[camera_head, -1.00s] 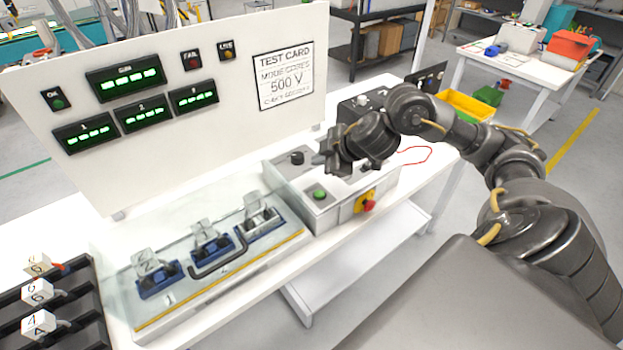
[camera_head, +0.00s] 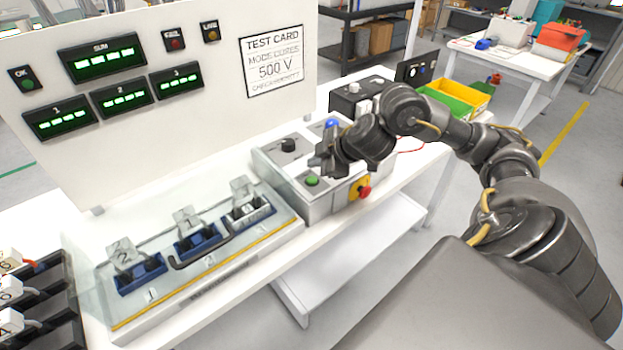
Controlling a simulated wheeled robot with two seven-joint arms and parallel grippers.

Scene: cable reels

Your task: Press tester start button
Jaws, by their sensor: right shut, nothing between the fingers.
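The tester's control box (camera_head: 270,165) stands on the white bench, right of the clear-covered fixture. Its green button (camera_head: 312,181) is on the front part of the top face. A black knob (camera_head: 288,145) sits behind it, and a red emergency stop on a yellow plate (camera_head: 361,189) is at the front right. My right gripper (camera_head: 318,164) is shut and empty. Its tips point down, just above and behind the green button in the picture; I cannot tell if they touch anything. My left gripper is not in view.
The fixture (camera_head: 205,285) holds numbered blocks in blue sockets under a clear cover. Behind it rises a panel with green displays and a test card (camera_head: 273,62). A dark rack (camera_head: 50,300) with white tags is at left. A yellow bin (camera_head: 462,93) lies beyond my arm.

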